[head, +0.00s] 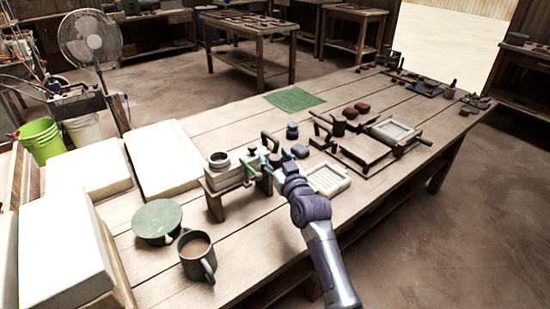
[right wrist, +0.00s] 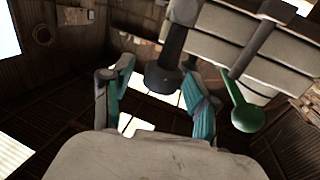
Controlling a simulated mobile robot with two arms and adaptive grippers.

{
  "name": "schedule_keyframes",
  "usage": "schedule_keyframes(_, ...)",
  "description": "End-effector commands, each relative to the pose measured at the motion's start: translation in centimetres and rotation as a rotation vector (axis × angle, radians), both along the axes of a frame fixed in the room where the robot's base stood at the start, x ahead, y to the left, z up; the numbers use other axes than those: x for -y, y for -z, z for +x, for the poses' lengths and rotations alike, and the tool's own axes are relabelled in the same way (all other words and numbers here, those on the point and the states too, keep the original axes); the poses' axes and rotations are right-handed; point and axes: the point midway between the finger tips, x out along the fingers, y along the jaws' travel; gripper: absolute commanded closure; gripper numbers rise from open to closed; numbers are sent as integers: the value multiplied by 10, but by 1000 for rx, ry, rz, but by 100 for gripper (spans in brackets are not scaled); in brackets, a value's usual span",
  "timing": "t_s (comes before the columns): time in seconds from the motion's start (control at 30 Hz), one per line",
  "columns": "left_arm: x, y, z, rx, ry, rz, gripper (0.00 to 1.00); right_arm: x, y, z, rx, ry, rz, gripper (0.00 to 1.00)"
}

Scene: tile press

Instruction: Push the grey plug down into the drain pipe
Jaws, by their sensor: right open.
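A grey block (head: 232,173) sits on a wooden stand. A short round grey pipe-like ring (head: 218,160) rises from its left end. I cannot tell for certain which piece is the grey plug or how deep it sits. My right gripper (head: 270,168) is at the block's right end, beside a green lever. The right wrist view shows its fingers (right wrist: 155,98) spread, with a dark round-ended cylinder (right wrist: 163,76) showing between them. Contact cannot be told. The grey block (right wrist: 255,45) and green ball lever (right wrist: 247,116) show at upper right. My left gripper is out of view.
A dark mug (head: 197,256) and a green disc (head: 157,220) stand left of the stand. A white tile mould (head: 327,179) lies just right of my arm. Pale slabs (head: 165,158) fill the table's left end.

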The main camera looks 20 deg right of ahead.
Motion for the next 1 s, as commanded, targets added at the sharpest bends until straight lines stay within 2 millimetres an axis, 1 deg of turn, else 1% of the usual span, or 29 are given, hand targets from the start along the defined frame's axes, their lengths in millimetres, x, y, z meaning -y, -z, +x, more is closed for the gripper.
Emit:
schedule_keyframes(0.13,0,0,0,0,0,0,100,0,0,0,0,0,0,41)
schedule_keyframes(0.37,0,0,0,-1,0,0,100,0,0,0,0,0,0,79)
schedule_keyframes(0.4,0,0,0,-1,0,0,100,0,0,0,0,0,0,86)
schedule_keyframes(0.5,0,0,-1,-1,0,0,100,0,0,0,0,0,0,100)
schedule_keyframes(0.73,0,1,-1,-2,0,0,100,0,1,0,0,0,-1,100)
schedule_keyframes(0.83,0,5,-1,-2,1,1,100,0,11,0,-1,0,-2,100)
schedule_keyframes(0.9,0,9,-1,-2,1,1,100,0,22,0,-3,-1,-4,100)
schedule_keyframes(1.0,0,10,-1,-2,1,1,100,0,27,0,0,0,-2,100)
